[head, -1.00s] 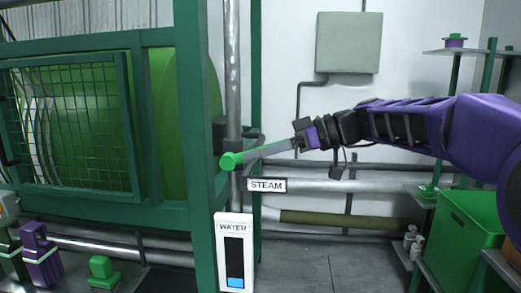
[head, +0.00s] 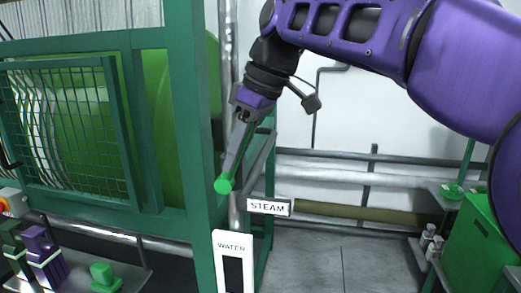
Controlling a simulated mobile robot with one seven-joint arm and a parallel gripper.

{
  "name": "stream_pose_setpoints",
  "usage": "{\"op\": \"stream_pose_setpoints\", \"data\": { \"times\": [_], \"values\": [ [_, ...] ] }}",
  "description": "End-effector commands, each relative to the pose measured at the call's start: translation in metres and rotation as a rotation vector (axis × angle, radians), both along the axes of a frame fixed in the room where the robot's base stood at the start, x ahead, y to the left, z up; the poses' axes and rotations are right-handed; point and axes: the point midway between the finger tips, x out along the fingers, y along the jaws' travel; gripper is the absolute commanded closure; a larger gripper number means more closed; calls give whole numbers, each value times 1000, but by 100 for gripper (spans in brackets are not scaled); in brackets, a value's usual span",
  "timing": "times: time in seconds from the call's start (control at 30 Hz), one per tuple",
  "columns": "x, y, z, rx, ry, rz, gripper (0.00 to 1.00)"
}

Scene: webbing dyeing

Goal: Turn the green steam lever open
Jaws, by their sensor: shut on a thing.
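The green steam lever (head: 223,185) shows in the head view as a bright green round end in front of the vertical grey pipe, left of the STEAM label (head: 268,207). A slim grey and green length runs up and slightly right from this end to my purple wrist. My gripper (head: 238,147) comes down from above and is shut on the lever. The fingers and the lever overlap, so I cannot see exactly where they touch. The lever's mount on the pipe is hidden or unclear.
A green frame post (head: 190,130) and mesh-fronted machine stand close on the left. A white WATER gauge (head: 232,262) is below. A green bin (head: 478,240) and shelf are at the right. Floor between the pipes and bin is clear.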

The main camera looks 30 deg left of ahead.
Motion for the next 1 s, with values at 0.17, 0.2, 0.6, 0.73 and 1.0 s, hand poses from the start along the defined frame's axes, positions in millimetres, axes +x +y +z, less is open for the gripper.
{"op": "stream_pose_setpoints", "data": {
  "times": [0.17,0.2,0.6,0.73,1.0],
  "values": [
    [-1,6,2,-68,-26,-1,100],
    [-1,6,3,-77,-30,-2,100],
    [-2,8,3,-118,-42,-2,100],
    [-2,8,3,-117,-41,-1,100],
    [-2,8,3,-117,-39,0,43]
  ]
}}
